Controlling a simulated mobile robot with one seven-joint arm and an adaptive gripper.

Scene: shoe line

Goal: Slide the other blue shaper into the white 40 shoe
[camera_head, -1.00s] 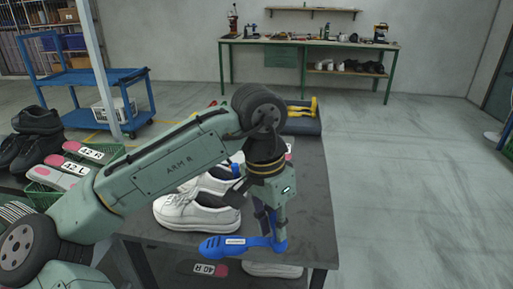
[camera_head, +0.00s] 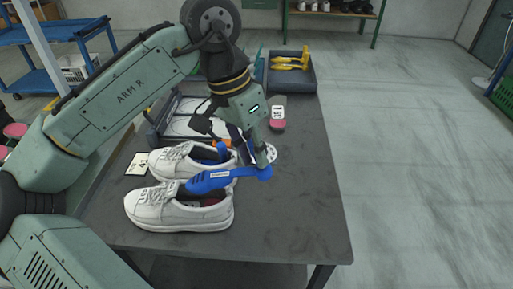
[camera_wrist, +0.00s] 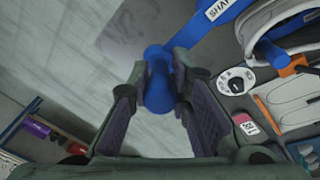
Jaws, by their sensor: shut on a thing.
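My gripper (camera_head: 264,163) is shut on the round end of a blue shaper (camera_head: 212,180), right of two white shoes. The shaper points left, its labelled front end over the heel side of the near white shoe (camera_head: 160,212). In the wrist view, the blue knob (camera_wrist: 158,85) sits between the two fingers (camera_wrist: 160,100). The far white shoe (camera_head: 170,160) has a blue piece (camera_head: 222,150) in its opening, partly hidden by the held shaper and gripper. The near shoe's opening shows dark, with no shaper seen in it. Size marks on the shoes cannot be read.
The dark table (camera_head: 300,215) is bare at the front and right. A grey tray (camera_head: 312,82) with yellow shapers stands at the back. A pink-and-white tag (camera_head: 278,124), a white dial (camera_wrist: 236,80) and a card (camera_head: 138,164) lie near the shoes.

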